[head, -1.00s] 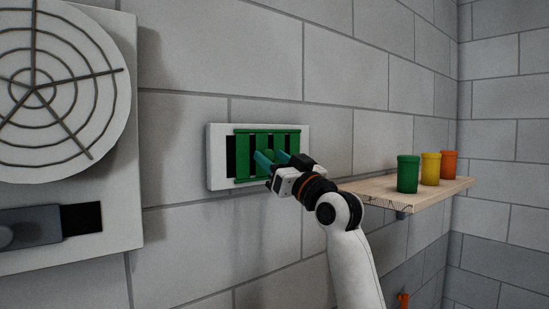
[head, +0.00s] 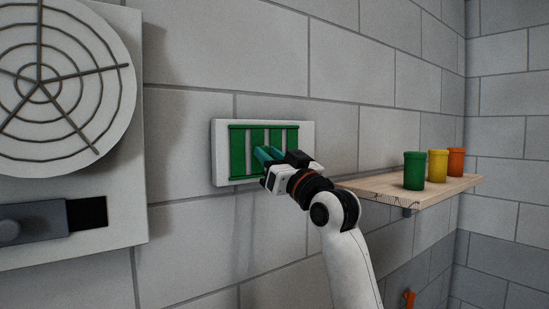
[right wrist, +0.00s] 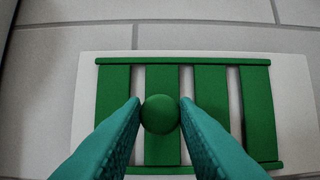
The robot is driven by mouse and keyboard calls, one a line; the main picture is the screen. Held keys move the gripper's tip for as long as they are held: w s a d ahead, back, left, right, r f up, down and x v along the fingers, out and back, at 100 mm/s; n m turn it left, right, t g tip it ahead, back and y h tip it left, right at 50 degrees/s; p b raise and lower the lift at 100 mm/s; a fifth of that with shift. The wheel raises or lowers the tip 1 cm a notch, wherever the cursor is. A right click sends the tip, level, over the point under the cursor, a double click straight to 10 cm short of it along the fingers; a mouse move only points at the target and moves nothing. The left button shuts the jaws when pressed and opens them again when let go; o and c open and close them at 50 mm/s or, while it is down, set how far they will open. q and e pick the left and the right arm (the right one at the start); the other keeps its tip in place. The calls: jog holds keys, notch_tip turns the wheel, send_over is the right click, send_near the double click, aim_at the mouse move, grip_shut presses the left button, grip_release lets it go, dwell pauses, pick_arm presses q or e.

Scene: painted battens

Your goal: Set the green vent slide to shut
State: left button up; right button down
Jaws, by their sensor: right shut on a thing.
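The green vent slide (head: 238,154) is a row of upright green slats between two rails, set on a white plate (head: 306,140) on the wall. Its left end sits near the plate's left edge. Pale strips show between the slats, and I see no dark opening. In the right wrist view the slide (right wrist: 257,110) has a round green knob (right wrist: 160,113). My right gripper (head: 264,156) has its teal fingers closed around the knob, one on each side. My left gripper is not in view.
A panel with a round grille (head: 60,80) and a grey slider (head: 30,222) is at the left. At the right, a wooden shelf (head: 385,193) holds a green jar (head: 414,171), a yellow jar (head: 437,166) and an orange jar (head: 456,162). The wall below the vent is bare.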

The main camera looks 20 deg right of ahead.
jog(key=c, duration=1.3)
grip_release()
jog(key=shift+a+f, duration=0.1)
jog(key=shift+a, duration=0.05)
jog(key=shift+o, duration=0.8)
jog(key=shift+s+a, duration=0.1)
jog(key=shift+a, duration=0.1)
jog(key=b+v, duration=0.6)
jog(key=v, duration=0.6)
